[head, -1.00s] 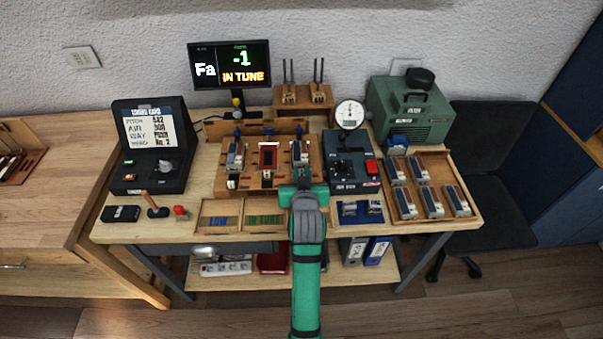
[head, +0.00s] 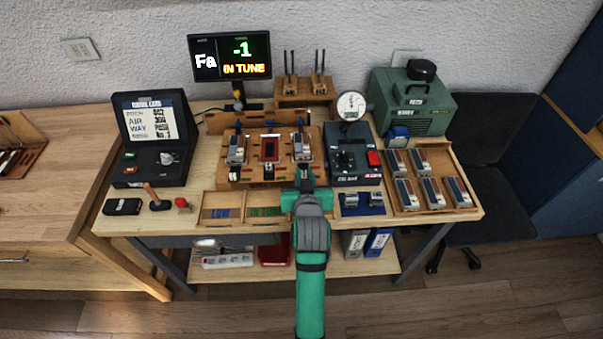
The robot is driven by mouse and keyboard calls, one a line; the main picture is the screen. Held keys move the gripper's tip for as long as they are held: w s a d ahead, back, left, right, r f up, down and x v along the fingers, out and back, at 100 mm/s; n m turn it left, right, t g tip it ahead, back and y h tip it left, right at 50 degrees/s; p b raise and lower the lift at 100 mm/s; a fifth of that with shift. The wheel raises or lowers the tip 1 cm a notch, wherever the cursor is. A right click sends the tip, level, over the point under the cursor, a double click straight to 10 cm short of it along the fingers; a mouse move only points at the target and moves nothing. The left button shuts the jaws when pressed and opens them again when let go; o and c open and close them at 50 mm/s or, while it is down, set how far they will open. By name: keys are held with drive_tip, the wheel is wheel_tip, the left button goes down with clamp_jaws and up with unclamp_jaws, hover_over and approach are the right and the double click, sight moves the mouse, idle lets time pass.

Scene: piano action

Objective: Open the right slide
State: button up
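The wooden fixture (head: 250,173) stands mid-table and carries a grey metal unit at its left (head: 236,150), a red-framed part in the middle (head: 269,148), and a similar grey unit at its right (head: 301,147), which seems to be the right slide. Blue knobs stand behind these parts. My gripper (head: 304,176) is at the front edge of the fixture, just in front of the right unit. My wrist hides the fingertips and the unit's front end, so I cannot tell if they touch or if the slide is open.
A dark box with a dial gauge (head: 351,105) and red button stands close to the right. A tray of metal blocks (head: 471,211) lies farther right. Shallow wooden trays (head: 222,213) lie in front. A monitor (head: 229,58) behind reads "IN TUNE".

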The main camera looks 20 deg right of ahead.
drive_tip(key=o, duration=0.3)
drive_tip(key=v, duration=1.1)
idle(0.3)
drive_tip(key=s+a+f+n+t+y, duration=0.1)
drive_tip(key=s+a+f+n+y, duration=0.15)
drive_tip(key=s+a+f, duration=0.9)
drive_tip(key=s+a, duration=0.2)
drive_tip(key=s, duration=0.4)
drive_tip(key=s+a+r+n+t+y, duration=0.1)
drive_tip(key=s+a, duration=0.2)
drive_tip(key=s, duration=0.3)
drive_tip(key=s+a+y, duration=0.1)
drive_tip(key=s+a, duration=0.2)
drive_tip(key=s, duration=0.3)
drive_tip(key=shift+s+a+r+n+t, duration=0.1)
drive_tip(key=shift+a+r+n+t, duration=0.1)
drive_tip(key=shift+r+n+t, duration=0.15)
